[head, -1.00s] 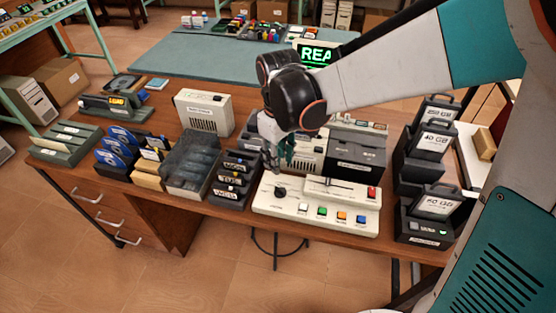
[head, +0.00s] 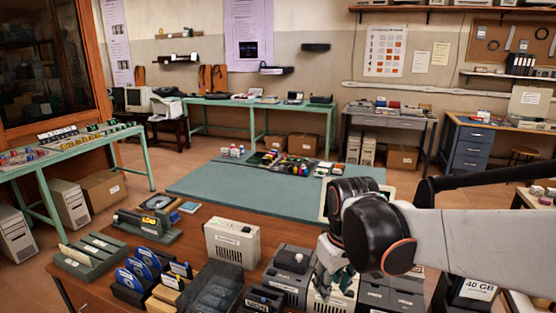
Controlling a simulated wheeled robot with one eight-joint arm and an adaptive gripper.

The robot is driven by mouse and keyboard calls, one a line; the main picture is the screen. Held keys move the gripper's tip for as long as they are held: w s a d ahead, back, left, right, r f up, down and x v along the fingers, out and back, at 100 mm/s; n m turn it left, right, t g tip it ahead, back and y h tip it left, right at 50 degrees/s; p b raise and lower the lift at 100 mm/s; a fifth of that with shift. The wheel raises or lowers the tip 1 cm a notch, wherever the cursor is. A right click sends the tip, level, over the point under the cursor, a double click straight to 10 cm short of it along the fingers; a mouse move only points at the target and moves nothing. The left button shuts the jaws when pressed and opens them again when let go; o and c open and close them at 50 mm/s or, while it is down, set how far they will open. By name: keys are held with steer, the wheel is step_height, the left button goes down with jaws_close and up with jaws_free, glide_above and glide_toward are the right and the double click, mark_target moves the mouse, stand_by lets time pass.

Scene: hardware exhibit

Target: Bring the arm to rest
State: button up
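My arm reaches in from the right edge of the head view, its pale link nearly level and its dark wrist joint bulky in front of the desk. My gripper (head: 328,290) hangs below the wrist, pointing down over the grey and beige devices on the wooden desk (head: 195,228). Its teal fingers show only in part and run down among the devices, so their opening and any contact are unclear. I see nothing held in it.
Blue discs (head: 141,265) stand in a rack at left. A teal mat (head: 215,185) beyond has clear space on its left.

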steer(key=s+d+r+m+t, duration=0.2)
steer(key=s+d, duration=0.2)
steer(key=s, duration=0.2)
steer(key=s+d+r+m+t, duration=0.2)
steer(key=s+d+m+t, duration=0.1)
steer(key=s+d, duration=0.2)
steer(key=shift+s+r+m+h+p, duration=0.3)
steer(key=shift+s+p, duration=0.15)
steer(key=shift+s, duration=0.65)
